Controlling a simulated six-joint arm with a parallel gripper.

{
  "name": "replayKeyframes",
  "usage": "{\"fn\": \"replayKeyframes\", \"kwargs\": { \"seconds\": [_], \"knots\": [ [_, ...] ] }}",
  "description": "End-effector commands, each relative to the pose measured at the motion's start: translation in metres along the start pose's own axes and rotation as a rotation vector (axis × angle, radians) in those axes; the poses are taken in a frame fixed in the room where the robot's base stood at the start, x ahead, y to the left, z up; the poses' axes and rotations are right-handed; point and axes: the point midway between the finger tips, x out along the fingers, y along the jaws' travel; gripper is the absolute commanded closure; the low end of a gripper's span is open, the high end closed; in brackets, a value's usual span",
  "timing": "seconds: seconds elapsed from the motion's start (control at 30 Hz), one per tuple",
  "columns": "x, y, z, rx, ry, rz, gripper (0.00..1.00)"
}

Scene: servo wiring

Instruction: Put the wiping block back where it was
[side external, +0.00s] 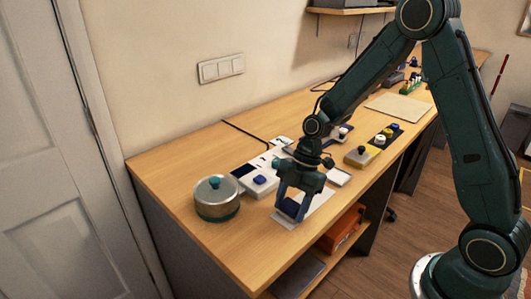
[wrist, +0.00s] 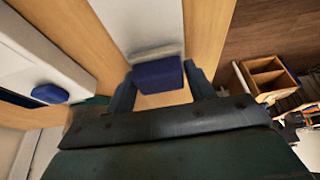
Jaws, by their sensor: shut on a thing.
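The wiping block (wrist: 158,74) is dark blue with a pale grey strip along its far edge. It sits between the two fingers of my gripper (wrist: 161,88), which is shut on it. In the side external view my gripper (side external: 290,207) points down over a white panel (side external: 314,203) near the table's front edge, and the dark blue block (side external: 291,208) shows between its fingers. The white panel also shows beyond the block in the wrist view (wrist: 140,20). Whether the block touches the panel I cannot tell.
A steel pot (side external: 217,199) with a teal knob stands at the left. A white unit (side external: 252,181) with a blue knob lies just left of my gripper. The table's front left is clear.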

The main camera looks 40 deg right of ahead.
Motion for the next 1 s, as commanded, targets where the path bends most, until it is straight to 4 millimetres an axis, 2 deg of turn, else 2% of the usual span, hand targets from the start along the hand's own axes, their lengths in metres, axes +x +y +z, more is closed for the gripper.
{"fn": "replayKeyframes", "kwargs": {
  "seconds": [0.47,0.5,0.6,1.0],
  "knots": [
    [0.0051,-0.0001,0.0019,-0.001,0.0,0.0,0.68],
    [0.005,0.0,0.0019,-0.001,0.0,0.001,0.4],
    [0.0049,-0.0001,0.0019,-0.001,0.0,0.0,0.24],
    [0.0025,0.0,0.001,-0.001,0.0,0.001,0.24]
  ]
}}
